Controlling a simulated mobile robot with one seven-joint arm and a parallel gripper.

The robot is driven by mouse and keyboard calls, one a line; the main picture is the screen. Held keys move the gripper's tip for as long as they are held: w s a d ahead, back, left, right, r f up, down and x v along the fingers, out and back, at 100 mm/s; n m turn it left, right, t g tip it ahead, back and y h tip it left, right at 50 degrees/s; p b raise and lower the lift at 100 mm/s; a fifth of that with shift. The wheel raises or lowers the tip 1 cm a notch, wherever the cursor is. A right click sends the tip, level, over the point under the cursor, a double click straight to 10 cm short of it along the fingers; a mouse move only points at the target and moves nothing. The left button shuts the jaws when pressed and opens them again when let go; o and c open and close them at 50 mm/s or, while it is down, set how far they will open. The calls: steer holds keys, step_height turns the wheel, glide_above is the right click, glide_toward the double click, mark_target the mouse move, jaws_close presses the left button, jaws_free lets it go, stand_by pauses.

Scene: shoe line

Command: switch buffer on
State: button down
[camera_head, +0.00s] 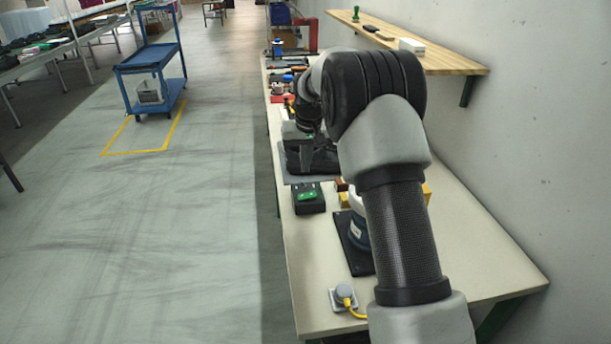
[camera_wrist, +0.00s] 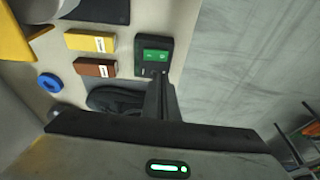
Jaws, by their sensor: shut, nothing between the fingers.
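A black switch box with a green rocker (camera_head: 308,197) sits near the left edge of the bench. It also shows in the wrist view (camera_wrist: 155,52), just beyond my fingertips. My gripper (camera_wrist: 160,84) is shut and empty, its fingers overlapping the near edge of the box in that view. I cannot tell whether they touch it. In the head view my gripper is dark and hard to separate from the dark shoe behind it. The buffer (camera_head: 357,232), a blue and white machine on a black base, is partly hidden behind my arm.
A yellow block (camera_wrist: 92,42), a brown block (camera_wrist: 97,68) and a blue ring (camera_wrist: 50,84) lie beside the box. A dark shoe (camera_wrist: 115,98) is close by. A socket with a yellow plug (camera_head: 343,297) is at the near end. A wooden shelf (camera_head: 450,62) hangs right.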

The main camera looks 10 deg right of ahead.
steer(key=shift+v, duration=1.4)
steer(key=shift+r, duration=0.1)
